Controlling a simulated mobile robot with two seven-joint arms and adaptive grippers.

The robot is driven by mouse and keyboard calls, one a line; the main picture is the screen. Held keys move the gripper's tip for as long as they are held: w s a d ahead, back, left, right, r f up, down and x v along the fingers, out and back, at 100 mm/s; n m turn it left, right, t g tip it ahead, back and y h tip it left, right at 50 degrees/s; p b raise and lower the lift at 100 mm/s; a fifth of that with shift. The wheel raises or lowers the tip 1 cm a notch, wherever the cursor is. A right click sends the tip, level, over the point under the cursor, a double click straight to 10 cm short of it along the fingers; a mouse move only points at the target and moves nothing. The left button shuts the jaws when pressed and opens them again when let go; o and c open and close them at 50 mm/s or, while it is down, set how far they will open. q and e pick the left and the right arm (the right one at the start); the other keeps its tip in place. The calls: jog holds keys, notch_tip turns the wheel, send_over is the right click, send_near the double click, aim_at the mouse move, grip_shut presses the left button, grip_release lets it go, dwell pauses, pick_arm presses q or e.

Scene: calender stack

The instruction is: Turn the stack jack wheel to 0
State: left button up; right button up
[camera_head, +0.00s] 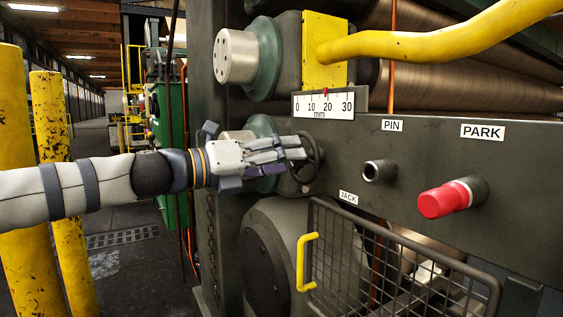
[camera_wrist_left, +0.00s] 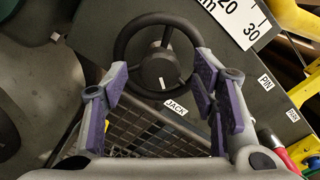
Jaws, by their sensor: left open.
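The stack jack wheel (camera_head: 306,158) is a dark handwheel on the grey panel, above the JACK label (camera_head: 348,197). In the left wrist view the wheel (camera_wrist_left: 164,18) shows a round hub with a white mark. Above it, the scale (camera_head: 323,105) reads 0 to 30 mm; its red pointer (camera_head: 324,92) stands near 20. My left gripper (camera_head: 298,148) is at the wheel in the head view. In the left wrist view my left gripper (camera_wrist_left: 160,85) is open, its purple-padded fingers on either side of the wheel's lower part. I cannot tell whether they touch the rim. My right gripper is not in view.
A PIN socket (camera_head: 379,171) and a red PARK knob (camera_head: 452,198) are to the right on the panel. A mesh guard (camera_head: 385,262) with a yellow handle (camera_head: 304,262) stands below. A yellow bar (camera_head: 450,40) crosses above. Yellow posts (camera_head: 50,120) stand at left.

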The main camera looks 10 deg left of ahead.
pick_arm(q)
jog(key=shift+c, duration=0.6)
jog(key=c, duration=1)
jog(key=shift+c, duration=0.2)
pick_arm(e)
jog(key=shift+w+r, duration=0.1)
pick_arm(q)
jog(key=shift+d+m+p, duration=0.1)
jog(key=shift+m+p, duration=0.85)
jog(key=shift+m, duration=2.45)
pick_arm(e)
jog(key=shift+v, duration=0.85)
